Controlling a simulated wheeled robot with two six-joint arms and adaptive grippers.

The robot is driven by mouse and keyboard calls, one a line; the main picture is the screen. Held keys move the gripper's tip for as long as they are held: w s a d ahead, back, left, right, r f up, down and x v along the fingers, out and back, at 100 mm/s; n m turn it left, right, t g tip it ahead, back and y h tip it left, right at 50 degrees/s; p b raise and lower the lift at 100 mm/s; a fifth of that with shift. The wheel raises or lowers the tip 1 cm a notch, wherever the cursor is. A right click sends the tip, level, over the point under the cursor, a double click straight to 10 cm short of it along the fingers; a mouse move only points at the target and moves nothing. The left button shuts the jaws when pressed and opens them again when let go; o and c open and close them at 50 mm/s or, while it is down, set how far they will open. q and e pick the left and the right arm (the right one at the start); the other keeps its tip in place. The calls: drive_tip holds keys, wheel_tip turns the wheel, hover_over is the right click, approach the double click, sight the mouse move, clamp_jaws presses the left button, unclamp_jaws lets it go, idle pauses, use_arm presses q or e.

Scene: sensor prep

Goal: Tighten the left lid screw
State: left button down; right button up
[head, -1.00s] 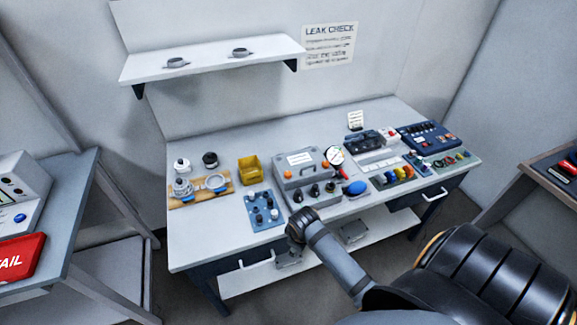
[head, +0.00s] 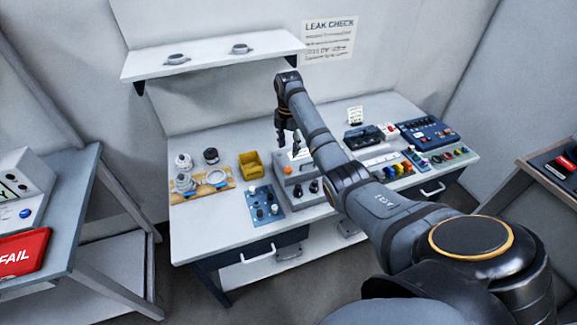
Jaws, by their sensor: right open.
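The grey lidded box (head: 280,180) stands at the middle of the bench, partly hidden by my right arm. An orange lid screw (head: 287,169) shows at the left of its lid; the orange one on the right is hidden behind the arm. My right gripper (head: 287,143) hangs above the back left part of the box, fingers pointing down, open and empty. It appears apart from the left screw. Whether the screw is seated cannot be told at this size. My left gripper is not in view.
A yellow bin (head: 251,165) and a blue panel with knobs (head: 251,208) stand left of the box. A wooden board (head: 203,192) with round metal parts lies farther left. A wall shelf (head: 210,58) overhangs the bench's back. The bench's front left is clear.

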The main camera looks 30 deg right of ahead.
sight(288, 168)
wheel_tip(288, 168, down, 10)
drive_tip(key=shift+w+f+p, duration=0.1)
drive_tip(key=shift+f+p, duration=0.1)
drive_tip(key=shift+p, duration=0.55)
drive_tip(key=shift+c, duration=0.2)
clamp_jaws()
